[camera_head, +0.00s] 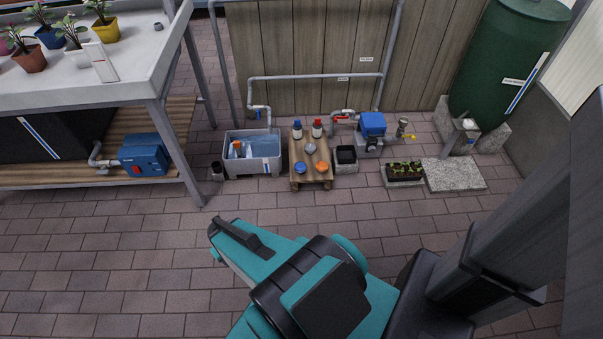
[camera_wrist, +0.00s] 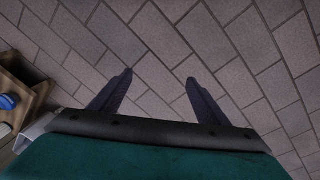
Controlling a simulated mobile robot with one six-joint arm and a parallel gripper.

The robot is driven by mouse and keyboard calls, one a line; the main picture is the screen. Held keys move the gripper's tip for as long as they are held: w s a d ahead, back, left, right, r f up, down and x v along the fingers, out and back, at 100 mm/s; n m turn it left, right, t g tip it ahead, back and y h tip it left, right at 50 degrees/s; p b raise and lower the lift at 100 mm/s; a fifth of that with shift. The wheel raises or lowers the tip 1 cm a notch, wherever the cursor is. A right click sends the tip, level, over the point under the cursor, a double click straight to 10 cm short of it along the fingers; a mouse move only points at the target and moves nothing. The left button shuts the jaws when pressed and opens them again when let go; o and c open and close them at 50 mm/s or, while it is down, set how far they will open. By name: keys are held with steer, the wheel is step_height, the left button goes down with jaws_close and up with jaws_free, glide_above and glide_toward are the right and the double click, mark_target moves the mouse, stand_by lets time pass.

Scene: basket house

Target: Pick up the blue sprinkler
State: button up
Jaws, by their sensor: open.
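In the head view my arm reaches into the foreground, apart from the stand and nearer to me.
The stand also holds a grey round item (camera_head: 310,149) and two bottles, one blue-capped (camera_head: 297,130), one red-capped (camera_head: 317,128). A grey tub (camera_head: 231,167) stands left, a black-topped block (camera_head: 346,160) right. A blue pump (camera_head: 372,124) and pipes are behind. Paving in front is clear.

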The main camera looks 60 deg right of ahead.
steer(key=w+d+f+m+t+h+b, duration=0.1)
steer(key=w+d+f+t+h+b, duration=0.2)
steer(key=d, duration=0.6)
steer(key=w+d+f+m+t+b, duration=0.25)
steer(key=d+f+b, duration=0.2)
steer(key=d, duration=0.45)
steer(key=w+d+f+t+h+b, duration=0.1)
steer(key=w+d+f+h+b, duration=0.15)
steer(key=d+b, duration=0.45)
steer(key=m+t+h+b, duration=0.2)
steer(key=t+h+b, duration=0.35)
steer(key=b, duration=0.55)
glide_toward(302, 172)
steer(key=shift+w+d+f+t, duration=0.15)
steer(key=shift+w+d+f, duration=0.05)
steer(key=shift+w+d, duration=0.35)
steer(key=shift+w+d+f+t, duration=0.2)
steer(key=shift+w+d, duration=0.25)
steer(key=shift+d, duration=0.25)
steer(key=shift+w+d, duration=0.1)
steer(key=x, duration=0.2)
steer(key=b+x, duration=0.1)
steer(key=x, duration=0.1)
steer(key=b+x, duration=0.1)
steer(key=x, duration=0.2)
steer(key=shift+f, duration=0.25)
steer(key=shift+w+d+r+b, duration=0.1)
steer(key=shift+w+d+b, duration=0.3)
steer(key=shift+w, duration=0.15)
